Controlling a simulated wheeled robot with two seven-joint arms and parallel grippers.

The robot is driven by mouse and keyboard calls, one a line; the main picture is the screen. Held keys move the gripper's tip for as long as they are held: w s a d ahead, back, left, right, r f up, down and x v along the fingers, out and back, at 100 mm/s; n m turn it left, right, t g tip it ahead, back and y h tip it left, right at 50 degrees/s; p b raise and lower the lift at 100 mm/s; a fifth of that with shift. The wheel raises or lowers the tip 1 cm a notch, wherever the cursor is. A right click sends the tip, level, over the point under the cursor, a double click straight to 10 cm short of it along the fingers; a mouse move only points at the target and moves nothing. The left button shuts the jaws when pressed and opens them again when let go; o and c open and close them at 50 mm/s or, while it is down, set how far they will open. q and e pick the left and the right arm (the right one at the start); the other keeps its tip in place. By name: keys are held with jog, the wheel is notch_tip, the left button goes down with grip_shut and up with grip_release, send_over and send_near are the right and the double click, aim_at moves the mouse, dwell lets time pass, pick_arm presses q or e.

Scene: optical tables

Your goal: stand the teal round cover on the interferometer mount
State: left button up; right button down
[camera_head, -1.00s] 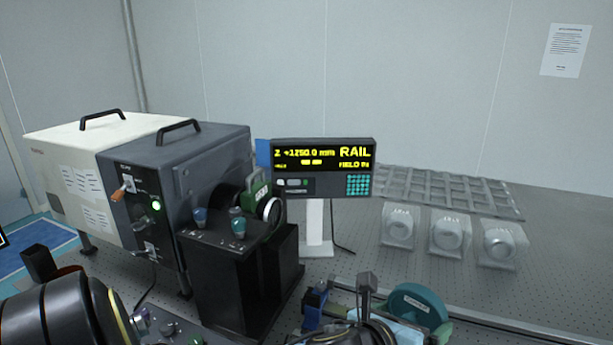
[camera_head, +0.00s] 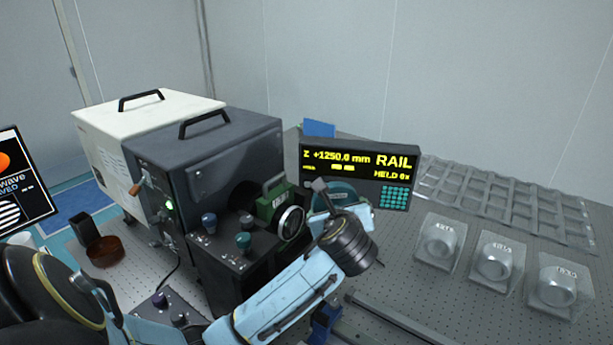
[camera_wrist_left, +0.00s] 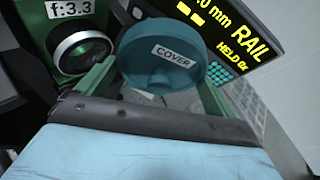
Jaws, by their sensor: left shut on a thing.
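The teal round cover (camera_head: 342,193) is in my left gripper (camera_head: 326,203), raised beside the green f:3.3 lens unit (camera_head: 285,212) at the front of the dark grey interferometer box (camera_head: 215,165). In the left wrist view the cover (camera_wrist_left: 160,58) shows its face with a COVER label, between the two green fingers of my left gripper (camera_wrist_left: 155,88). The lens unit (camera_wrist_left: 82,48) is just left of the cover there, with a gap between them. Its round lens is bare. The finger contact on the cover is mostly hidden. My right gripper is out of view.
A display with yellow text (camera_head: 360,172) stands close behind the cover. Several clear-boxed round parts (camera_head: 440,240) and an empty grid tray (camera_head: 510,200) lie to the right. The perforated table (camera_head: 460,305) is clear in front of them.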

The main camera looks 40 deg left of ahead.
pick_arm(q)
jog(key=a+r+n+g+y+p, duration=0.4)
jog(key=a+n+g+p, duration=0.1)
jog(key=a+n+g, duration=0.1)
pick_arm(e)
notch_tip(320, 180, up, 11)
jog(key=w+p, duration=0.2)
jog(key=p, duration=0.2)
pick_arm(q)
jog(key=f+n+g+b, duration=0.1)
jog(key=f+b, duration=0.1)
jog(key=s+f+n+g+b, duration=0.1)
jog(key=f+g+b, duration=0.1)
jog(key=s+f+n+g+b, duration=0.1)
jog(key=f+b, duration=0.1)
jog(key=f, duration=0.1)
jog(key=shift+s+d+n+y+b, duration=0.1)
jog(key=shift+s+n+y+b, duration=0.15)
jog(key=shift+n+y+b, duration=0.15)
jog(key=shift+f, duration=1.8)
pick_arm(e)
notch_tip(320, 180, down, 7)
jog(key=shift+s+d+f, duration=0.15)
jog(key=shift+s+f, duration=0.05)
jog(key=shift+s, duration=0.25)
pick_arm(q)
jog(key=shift+f+b, duration=0.3)
jog(key=shift+f, duration=0.15)
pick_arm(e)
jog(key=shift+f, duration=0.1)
